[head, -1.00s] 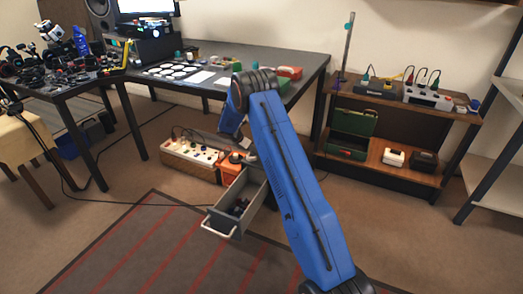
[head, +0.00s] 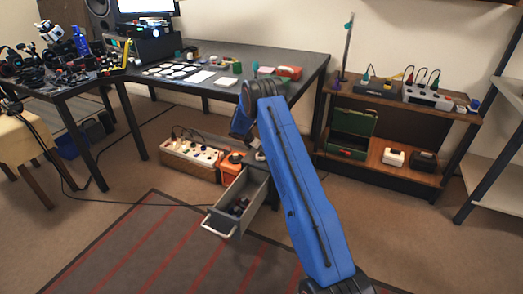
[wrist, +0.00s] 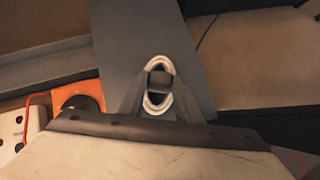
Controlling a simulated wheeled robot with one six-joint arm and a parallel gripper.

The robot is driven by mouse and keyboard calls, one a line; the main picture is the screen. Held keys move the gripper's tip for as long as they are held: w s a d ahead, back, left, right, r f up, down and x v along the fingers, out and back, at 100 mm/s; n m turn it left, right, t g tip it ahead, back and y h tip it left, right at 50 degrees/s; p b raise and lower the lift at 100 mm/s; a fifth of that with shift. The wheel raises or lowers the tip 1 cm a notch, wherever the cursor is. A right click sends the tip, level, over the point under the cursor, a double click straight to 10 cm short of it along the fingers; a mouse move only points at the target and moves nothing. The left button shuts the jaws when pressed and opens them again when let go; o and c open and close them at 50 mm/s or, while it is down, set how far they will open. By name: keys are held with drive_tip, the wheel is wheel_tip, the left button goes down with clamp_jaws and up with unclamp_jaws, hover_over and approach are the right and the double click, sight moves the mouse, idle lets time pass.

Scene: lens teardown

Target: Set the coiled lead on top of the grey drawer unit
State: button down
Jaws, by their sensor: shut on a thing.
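The coiled lead (wrist: 158,103) is a pale, oval loop in the wrist view. My gripper (wrist: 158,84) is shut on it, with a dark finger part crossing the loop's middle. Behind and below the lead is a flat grey surface (wrist: 130,35), which looks like the top of the grey drawer unit. I cannot tell whether the lead touches it. In the head view, the unit's drawer (head: 222,220) is pulled out with small dark items inside. My blue arm hides most of the unit there, and the gripper's fingertips are not clear.
An orange box (head: 231,172) with a dark round part stands left of the drawer; it also shows in the wrist view (wrist: 68,96). A white socket strip (head: 190,152) is further left. The dark desk (head: 222,62) overhangs behind. Open carpet lies in front.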

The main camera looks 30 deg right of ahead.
drive_tip(key=c, duration=1.3)
unclamp_jaws()
drive_tip(key=shift+f, duration=0.1)
drive_tip(key=v, duration=1.2)
